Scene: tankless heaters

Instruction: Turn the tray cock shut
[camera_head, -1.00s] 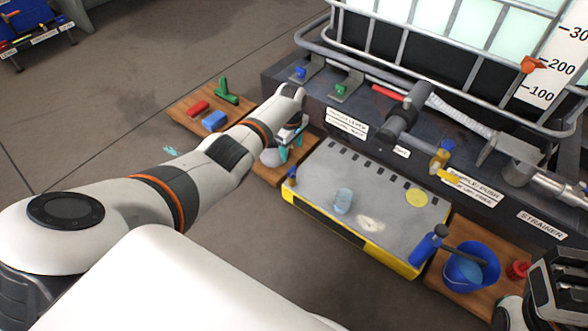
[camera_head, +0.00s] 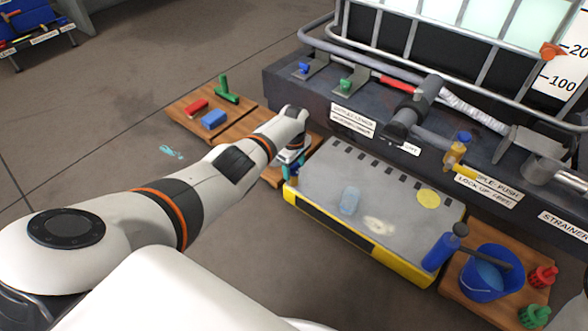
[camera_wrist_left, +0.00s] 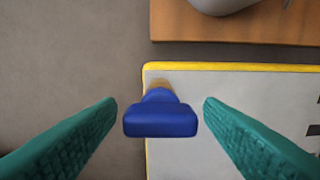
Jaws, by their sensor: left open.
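The tray cock is at the left corner of the yellow-edged grey tray (camera_head: 365,240). In the left wrist view its blue handle (camera_wrist_left: 160,118) lies crosswise between my fingers, with a brass-coloured part just showing behind it. The handle's ends point towards the two fingers, with a gap on each side. My left gripper (camera_head: 291,168) is over that corner and mostly hides the cock in the head view. Its teal fingers also show in the left wrist view (camera_wrist_left: 160,108), open and empty. My right gripper cannot be made out.
A blue bucket (camera_head: 470,287) and a blue bottle (camera_head: 440,250) stand at the tray's right end. A wooden board (camera_head: 258,118) with coloured parts lies behind my left gripper. The dark skid with pipes and valves runs along the tray's far side.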

